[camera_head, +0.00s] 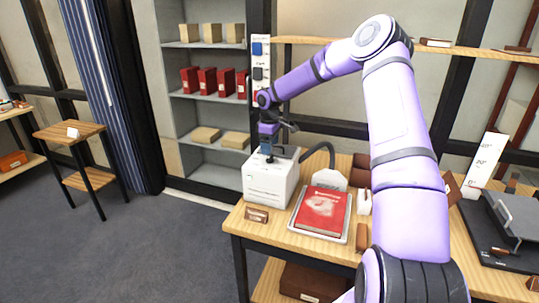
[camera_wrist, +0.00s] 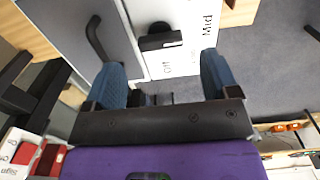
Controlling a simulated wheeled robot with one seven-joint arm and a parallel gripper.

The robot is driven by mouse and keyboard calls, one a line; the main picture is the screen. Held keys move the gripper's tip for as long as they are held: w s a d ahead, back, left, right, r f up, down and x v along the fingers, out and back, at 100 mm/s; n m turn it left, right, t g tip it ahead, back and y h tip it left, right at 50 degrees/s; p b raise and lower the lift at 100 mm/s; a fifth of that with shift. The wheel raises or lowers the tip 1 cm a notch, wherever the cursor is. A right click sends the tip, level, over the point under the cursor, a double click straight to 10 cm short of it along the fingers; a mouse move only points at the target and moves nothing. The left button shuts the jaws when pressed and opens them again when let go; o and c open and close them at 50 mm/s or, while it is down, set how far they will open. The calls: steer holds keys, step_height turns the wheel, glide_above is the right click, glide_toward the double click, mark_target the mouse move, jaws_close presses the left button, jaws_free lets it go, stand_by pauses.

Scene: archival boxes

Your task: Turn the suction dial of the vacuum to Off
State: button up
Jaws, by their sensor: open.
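Nothing is held. I cannot tell for certain which label the dial points to.
A red book (camera_head: 322,209) lies on a pale tray right of the vacuum, and a small brown block (camera_head: 257,214) sits in front. The black hose (camera_head: 322,148) curves right from the vacuum. Shelves with red boxes (camera_head: 207,80) stand behind.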

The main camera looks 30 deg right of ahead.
mark_target(270, 158)
steer(key=shift+f, duration=2.2)
steer(key=c, duration=0.9)
